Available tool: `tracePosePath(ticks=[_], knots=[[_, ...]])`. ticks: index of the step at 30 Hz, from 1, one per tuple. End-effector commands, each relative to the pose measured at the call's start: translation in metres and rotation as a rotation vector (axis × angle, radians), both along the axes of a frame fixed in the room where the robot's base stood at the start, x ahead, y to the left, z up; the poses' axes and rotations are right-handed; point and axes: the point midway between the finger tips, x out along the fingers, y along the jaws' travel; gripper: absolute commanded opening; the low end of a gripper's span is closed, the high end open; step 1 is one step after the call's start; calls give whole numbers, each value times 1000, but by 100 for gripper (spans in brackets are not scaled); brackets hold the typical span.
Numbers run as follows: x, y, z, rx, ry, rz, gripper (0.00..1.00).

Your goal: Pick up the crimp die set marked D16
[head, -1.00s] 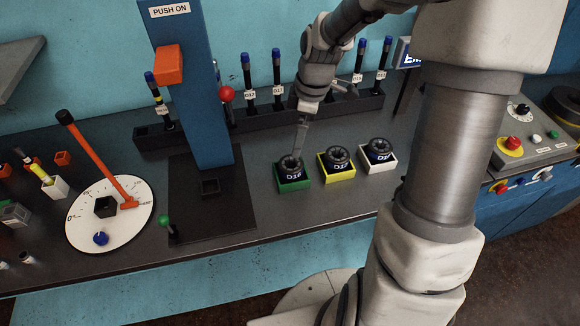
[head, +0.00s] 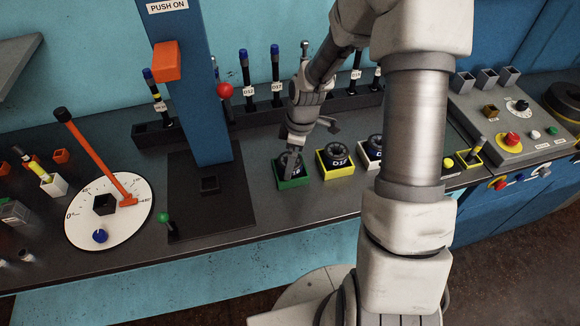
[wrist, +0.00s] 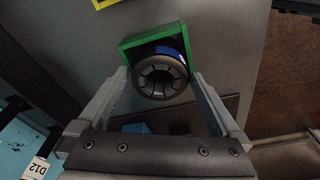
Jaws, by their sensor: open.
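A black, ribbed, ring-shaped die set (head: 291,162) with a blue band sits in the green tray (head: 294,184) on the bench. Its label looked like D16 a second ago and is now mostly hidden behind my gripper (head: 291,160). In the wrist view, the die set (wrist: 161,76) lies between the open fingers of my gripper (wrist: 159,82), with the green tray (wrist: 128,46) around its far side. I see a finger on each side of the die set; I cannot tell whether either touches it.
A similar die set (head: 337,155) sits in a yellow tray (head: 337,173) to the right, and another (head: 374,149) in a white tray beyond, partly behind my arm. A blue press column (head: 193,90) stands to the left.

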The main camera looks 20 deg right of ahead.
Motion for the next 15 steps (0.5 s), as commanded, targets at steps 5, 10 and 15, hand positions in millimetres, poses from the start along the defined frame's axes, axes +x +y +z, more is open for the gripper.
tracePosePath(ticks=[5, 10, 15], knots=[[0, 0, 0, 0, -1, 0, 98], [0, 0, 0, 0, -1, 0, 68], [0, 0, 0, 0, -1, 0, 37]])
